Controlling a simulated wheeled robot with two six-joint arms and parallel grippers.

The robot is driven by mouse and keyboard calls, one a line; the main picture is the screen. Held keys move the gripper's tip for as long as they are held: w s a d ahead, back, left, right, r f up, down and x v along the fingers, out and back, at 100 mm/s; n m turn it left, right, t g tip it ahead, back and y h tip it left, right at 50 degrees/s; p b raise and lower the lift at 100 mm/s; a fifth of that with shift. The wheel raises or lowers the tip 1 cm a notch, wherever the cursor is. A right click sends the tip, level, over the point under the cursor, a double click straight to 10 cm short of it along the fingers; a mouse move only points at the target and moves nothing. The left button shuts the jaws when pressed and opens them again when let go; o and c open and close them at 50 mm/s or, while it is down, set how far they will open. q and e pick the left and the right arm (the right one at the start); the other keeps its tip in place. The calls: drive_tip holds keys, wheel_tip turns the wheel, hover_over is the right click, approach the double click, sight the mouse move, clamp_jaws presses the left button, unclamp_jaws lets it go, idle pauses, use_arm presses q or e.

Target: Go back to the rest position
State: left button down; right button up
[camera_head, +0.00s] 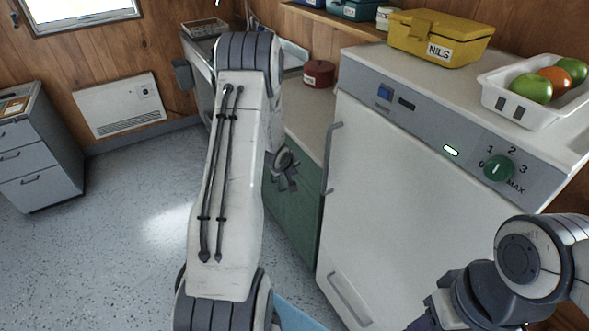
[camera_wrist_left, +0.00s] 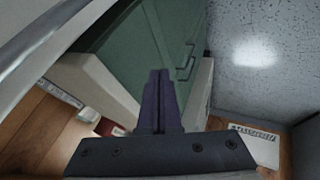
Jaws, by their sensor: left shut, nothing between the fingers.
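My left gripper (camera_wrist_left: 159,76) shows in the left wrist view with its two dark fingers pressed together and nothing between them. It points along the green cabinet (camera_wrist_left: 130,40) and touches nothing that I can see. In the head view my left arm rises from the bottom and bends at the top, in front of the counter. The arm hides much of the left gripper there. My right arm comes in at the bottom right, before the white appliance (camera_head: 400,210). The right gripper's fingers are outside the frame.
A yellow NILS box (camera_head: 438,36) and a white tray (camera_head: 520,110) of fruit stand on the appliance. A red tin (camera_head: 318,74) stands on the counter (camera_head: 308,125). Grey drawers (camera_head: 38,150) and a wall heater (camera_head: 120,104) are at left. The floor (camera_head: 130,240) between is clear.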

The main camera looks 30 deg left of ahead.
use_arm(q)
drive_tip(key=s+d+r+m+g, duration=0.1)
drive_tip(key=s+d+r+m, duration=0.3)
drive_tip(key=d, duration=0.3)
drive_tip(key=s+d+r+m+g, duration=0.2)
drive_tip(key=s+d+r+m, duration=0.15)
drive_tip(key=d+r, duration=0.3)
drive_tip(key=s+d+r+m+g+h, duration=0.1)
drive_tip(key=s+d+r+m, duration=0.2)
drive_tip(key=s+d, duration=0.4)
drive_tip(key=s+d+r+m+g+h, duration=0.1)
drive_tip(key=s+d+m, duration=0.3)
drive_tip(key=s+d, duration=0.4)
drive_tip(key=s+d+r+m+g, duration=0.2)
drive_tip(key=s+d+r+m, duration=0.2)
drive_tip(key=s+d, duration=0.3)
drive_tip(key=s, duration=0.3)
drive_tip(key=shift+s+d+r+h, duration=0.2)
drive_tip(key=shift+d+r+h, duration=0.1)
drive_tip(key=shift+d+h, duration=0.1)
drive_tip(key=shift+a+m, duration=0.1)
drive_tip(key=shift+m, duration=0.15)
